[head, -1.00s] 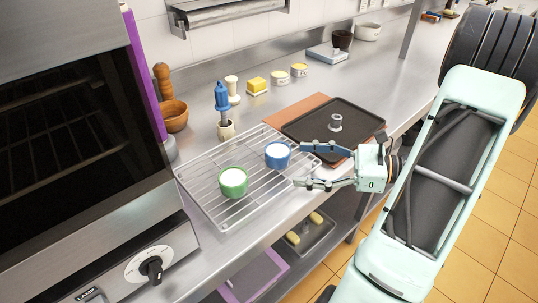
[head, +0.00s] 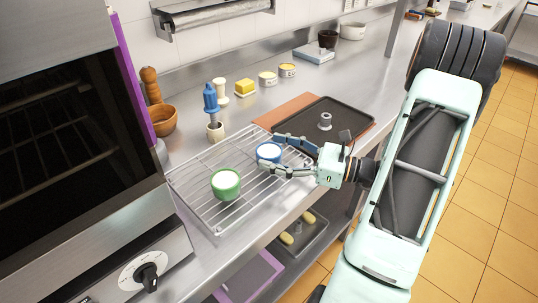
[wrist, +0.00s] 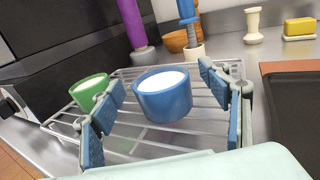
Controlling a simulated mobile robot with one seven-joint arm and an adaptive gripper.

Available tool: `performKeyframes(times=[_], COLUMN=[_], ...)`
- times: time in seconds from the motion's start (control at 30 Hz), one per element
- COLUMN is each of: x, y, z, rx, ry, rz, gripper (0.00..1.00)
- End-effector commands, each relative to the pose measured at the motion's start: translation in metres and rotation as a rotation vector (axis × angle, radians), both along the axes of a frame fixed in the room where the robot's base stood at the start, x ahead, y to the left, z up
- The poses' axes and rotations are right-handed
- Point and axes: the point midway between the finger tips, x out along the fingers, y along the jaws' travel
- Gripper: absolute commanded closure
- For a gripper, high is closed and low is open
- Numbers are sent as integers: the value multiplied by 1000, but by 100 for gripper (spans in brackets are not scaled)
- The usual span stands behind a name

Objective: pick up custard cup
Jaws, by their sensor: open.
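A blue cup with white filling (head: 269,153) stands upright on the slatted wire rack (head: 205,218). A green cup with white filling (head: 225,186) stands on the same rack, nearer the front left. My gripper (head: 272,155) is open, with its fingers reaching around the blue cup from the right. In the wrist view the blue cup (wrist: 164,100) shows between the two blue-padded fingers, with a gap on each side. The green cup (wrist: 87,92) is beyond the left finger, partly hidden by it. I cannot tell which cup is the custard cup.
A dark tray (head: 345,118) on a brown board lies right of the rack. A blue-handled brush in a pot (head: 212,108) and a wooden bowl (head: 162,121) stand behind. The oven (head: 70,130) is at the left. The counter's front edge is close to the rack.

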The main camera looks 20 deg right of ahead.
Motion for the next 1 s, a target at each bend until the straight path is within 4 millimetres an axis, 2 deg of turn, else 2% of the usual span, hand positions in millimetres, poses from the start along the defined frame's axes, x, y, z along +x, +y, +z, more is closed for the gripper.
performKeyframes(times=[0.1,0.37,0.83,1.0], x=[9,12,11,12], y=[10,13,13,13], z=[0,0,0,0], rx=[0,-1,-1,-1], ry=[0,1,1,-1], rz=[1,-1,0,0], gripper=[30,30,80,82])
